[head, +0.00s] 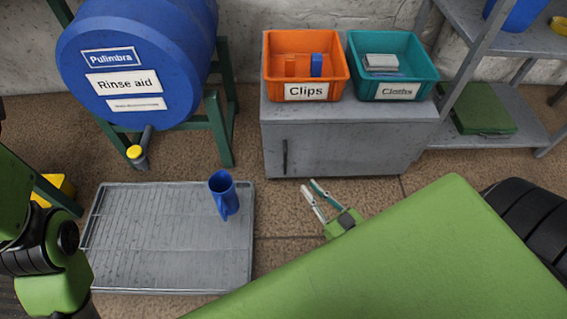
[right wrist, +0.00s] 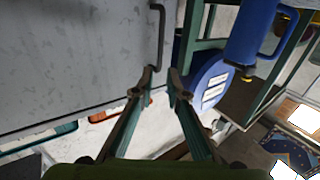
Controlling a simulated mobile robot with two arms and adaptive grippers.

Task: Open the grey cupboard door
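The grey cupboard (head: 325,150) stands against the wall. Its dark vertical handle (head: 285,158) is near the left edge of the front door. My right gripper (head: 316,194) is open, in front of the cupboard, to the right of and below the handle in the head view. In the right wrist view the door (right wrist: 70,50) fills the upper left, with the handle (right wrist: 161,30) just beyond the fingertips of the open gripper (right wrist: 162,72). One handle end lies close to a fingertip; I cannot tell whether they touch. The door looks shut. My left gripper is not in view.
An orange Clips bin (head: 306,68) and a teal Cloths bin (head: 392,65) sit on the cupboard. A blue drum (head: 150,50) on a green stand is left. A blue jug (head: 223,193) stands on a grey grate (head: 170,250). A grey shelf (head: 480,140) stands right.

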